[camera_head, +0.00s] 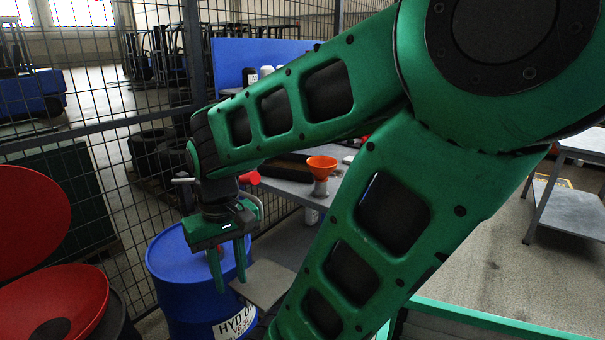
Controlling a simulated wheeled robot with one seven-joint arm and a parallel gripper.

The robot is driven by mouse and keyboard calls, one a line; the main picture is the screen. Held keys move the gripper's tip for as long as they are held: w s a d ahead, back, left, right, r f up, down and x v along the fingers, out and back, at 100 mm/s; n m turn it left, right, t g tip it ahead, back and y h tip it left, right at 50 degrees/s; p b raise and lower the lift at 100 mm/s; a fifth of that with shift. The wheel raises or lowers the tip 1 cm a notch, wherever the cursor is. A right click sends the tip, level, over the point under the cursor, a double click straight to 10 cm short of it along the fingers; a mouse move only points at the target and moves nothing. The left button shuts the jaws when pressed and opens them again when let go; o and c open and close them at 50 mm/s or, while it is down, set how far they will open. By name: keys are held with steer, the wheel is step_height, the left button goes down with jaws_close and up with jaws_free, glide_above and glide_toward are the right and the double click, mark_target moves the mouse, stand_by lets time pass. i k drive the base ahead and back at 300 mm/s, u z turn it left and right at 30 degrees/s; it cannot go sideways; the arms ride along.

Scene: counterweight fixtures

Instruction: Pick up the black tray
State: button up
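A long dark object (288,166), which looks like the black tray, lies on the grey workbench (290,190) behind my arm. My arm hides part of it, and I cannot see its inside clearly. My gripper (231,274) points down above and in front of the blue drum, nearer to me than the bench. Its two green fingers are apart, with nothing between them. It is below and left of the dark object in the picture and clear of it.
An orange funnel (321,163) stands on the bench right of the dark object. The blue drum (170,285) stands below my gripper, beside a flat grey plate (264,283). A red open-lidded container (50,300) is at left. Wire fencing (110,180) runs behind. Another table (580,143) stands at right.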

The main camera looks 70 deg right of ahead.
mark_target(291, 166)
steer(key=z, duration=0.1)
steer(key=k, duration=1.1)
steer(key=z, duration=1.45)
steer(key=i, duration=1)
steer(key=u, duration=1.2)
